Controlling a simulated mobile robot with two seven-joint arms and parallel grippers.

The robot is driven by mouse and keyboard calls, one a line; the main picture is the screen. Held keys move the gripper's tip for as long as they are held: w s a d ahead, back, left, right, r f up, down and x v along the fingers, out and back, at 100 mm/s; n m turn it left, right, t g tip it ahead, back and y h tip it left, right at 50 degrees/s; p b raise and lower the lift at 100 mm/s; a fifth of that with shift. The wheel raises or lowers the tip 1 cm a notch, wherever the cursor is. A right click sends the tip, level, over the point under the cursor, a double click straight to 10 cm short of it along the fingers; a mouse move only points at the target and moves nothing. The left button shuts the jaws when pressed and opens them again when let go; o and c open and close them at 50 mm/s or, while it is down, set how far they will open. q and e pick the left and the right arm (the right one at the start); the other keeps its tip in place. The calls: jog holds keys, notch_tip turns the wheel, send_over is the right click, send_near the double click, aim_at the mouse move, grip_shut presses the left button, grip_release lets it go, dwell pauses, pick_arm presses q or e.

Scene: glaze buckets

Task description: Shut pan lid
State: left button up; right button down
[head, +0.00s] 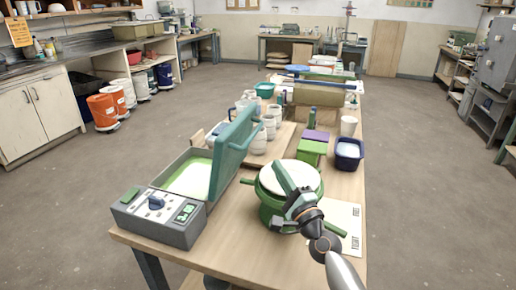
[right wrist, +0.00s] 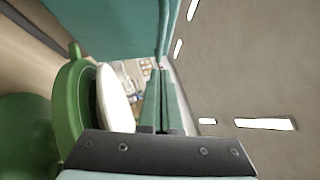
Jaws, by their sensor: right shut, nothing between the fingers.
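The pan (head: 190,178) is a grey box with a pale green inside and a control panel at its front, at the left of the table in the head view. Its teal lid (head: 232,152) stands open, tilted up along the right side, with a bar handle. The lid also fills the top of the right wrist view (right wrist: 110,25). My right gripper (head: 281,170) is shut and empty, right of the lid and over a green round pot with a white top. Its fingers show in the right wrist view (right wrist: 161,75), apparently close to the lid. My left gripper is out of view.
The green pot (head: 268,205) with its white top (head: 302,177) stands right of the pan. Behind are a green box (head: 311,154), a dark blue tub (head: 348,155) and several pale jars.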

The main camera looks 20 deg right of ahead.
jog(key=shift+w+a+r, duration=0.15)
jog(key=shift+w+r, duration=0.1)
jog(key=shift+w, duration=0.35)
jog(key=b+x, duration=0.1)
jog(key=x, duration=0.7)
jog(key=shift+f, duration=0.1)
jog(key=shift+w, duration=0.3)
